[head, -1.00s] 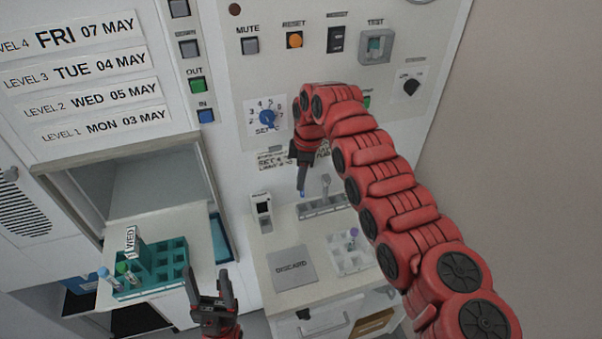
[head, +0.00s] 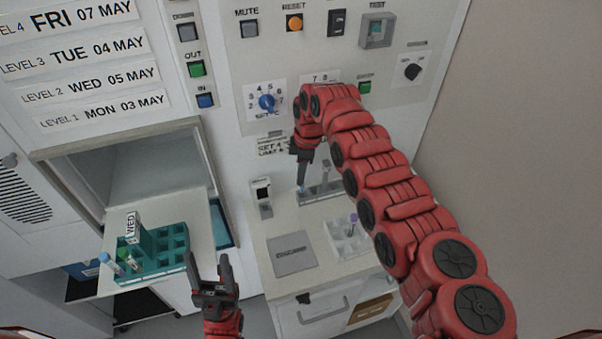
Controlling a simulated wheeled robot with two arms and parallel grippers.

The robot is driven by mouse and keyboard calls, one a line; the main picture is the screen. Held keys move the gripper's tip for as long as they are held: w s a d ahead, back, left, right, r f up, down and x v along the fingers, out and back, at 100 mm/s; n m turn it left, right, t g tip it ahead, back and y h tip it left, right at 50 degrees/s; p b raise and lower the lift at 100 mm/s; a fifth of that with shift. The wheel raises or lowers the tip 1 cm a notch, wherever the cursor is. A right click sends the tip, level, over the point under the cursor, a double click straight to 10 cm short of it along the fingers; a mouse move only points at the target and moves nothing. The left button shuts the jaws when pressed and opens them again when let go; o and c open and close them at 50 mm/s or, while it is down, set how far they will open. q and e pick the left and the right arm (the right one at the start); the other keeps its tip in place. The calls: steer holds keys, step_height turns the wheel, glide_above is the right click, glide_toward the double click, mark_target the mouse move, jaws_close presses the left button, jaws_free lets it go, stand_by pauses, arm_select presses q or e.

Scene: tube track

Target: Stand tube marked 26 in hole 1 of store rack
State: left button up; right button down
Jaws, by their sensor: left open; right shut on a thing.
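My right gripper (head: 302,156) is shut on a slim tube with a blue end (head: 301,184), held pointing down beside the narrow grey rack (head: 325,191) on the right counter. Whether the tube touches that rack, and its number, cannot be told. A teal rack (head: 154,268) with a WED tag stands on the pulled-out shelf at left. It holds a blue-capped tube (head: 107,260) and a green-capped tube (head: 127,257) at its left front; its other visible holes look empty. I cannot read which rack is the store rack. My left gripper (head: 208,268) is open and empty, right of the teal rack.
A white tray (head: 333,235) with a purple-capped tube (head: 353,219) stands at the counter's right. A grey discard pad (head: 292,256) and a small white device (head: 262,192) are left of it. A panel with buttons and a blue dial (head: 267,102) rises behind.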

steer(key=shift+f+b, duration=0.1)
steer(key=shift+b, duration=0.2)
steer(key=shift+f+b, duration=0.1)
steer(key=shift+b, duration=0.35)
stand_by(0.5)
steer(key=shift+f+b, duration=0.15)
steer(key=shift+b, duration=0.35)
steer(key=shift+f, duration=0.15)
steer(key=shift+f+b, duration=0.45)
steer(key=shift+b, duration=0.2)
steer(key=shift+f, duration=0.2)
